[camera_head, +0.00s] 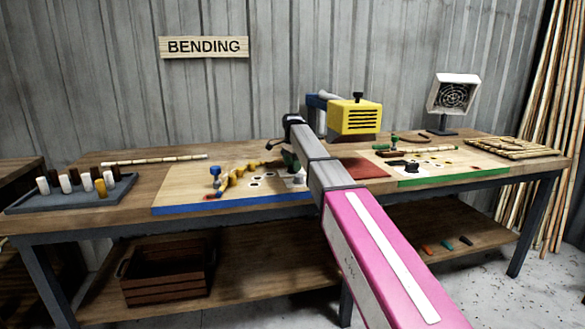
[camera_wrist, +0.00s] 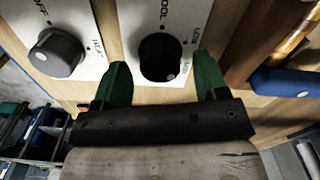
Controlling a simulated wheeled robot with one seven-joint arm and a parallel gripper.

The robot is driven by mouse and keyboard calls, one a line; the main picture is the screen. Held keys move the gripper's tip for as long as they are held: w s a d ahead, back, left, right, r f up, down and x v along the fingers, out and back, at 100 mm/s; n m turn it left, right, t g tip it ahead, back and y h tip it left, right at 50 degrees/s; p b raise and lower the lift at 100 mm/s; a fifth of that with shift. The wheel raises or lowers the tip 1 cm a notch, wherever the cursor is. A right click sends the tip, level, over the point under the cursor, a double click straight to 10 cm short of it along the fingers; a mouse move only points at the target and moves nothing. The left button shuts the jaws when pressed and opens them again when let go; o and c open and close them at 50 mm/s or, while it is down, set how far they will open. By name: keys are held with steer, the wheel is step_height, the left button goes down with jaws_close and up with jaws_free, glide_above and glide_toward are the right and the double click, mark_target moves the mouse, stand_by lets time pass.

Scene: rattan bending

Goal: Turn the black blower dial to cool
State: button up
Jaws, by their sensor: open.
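The black blower dial (camera_wrist: 160,57) sits on a white panel (camera_wrist: 198,18) in the wrist view. "COOL" is printed above it and other lettering, hard to read, runs down its right side. A small pale dot shows at its lower right edge. My gripper (camera_wrist: 162,64) is open, with one green finger on each side of the dial. I cannot tell whether either finger touches it. In the head view my gripper (camera_head: 289,158) is over the blue-edged board (camera_head: 185,196), where my arm hides the dial.
A grey dial (camera_wrist: 57,53) marked "OFF" is left of my left finger. A blue-handled tool (camera_wrist: 290,82) lies right of my right finger. The yellow blower (camera_head: 354,118) stands behind my arm. A grey peg tray (camera_head: 75,199) is at the bench's left.

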steer(key=shift+f, duration=0.65)
steer(key=c, duration=0.9)
steer(key=shift+c, duration=0.2)
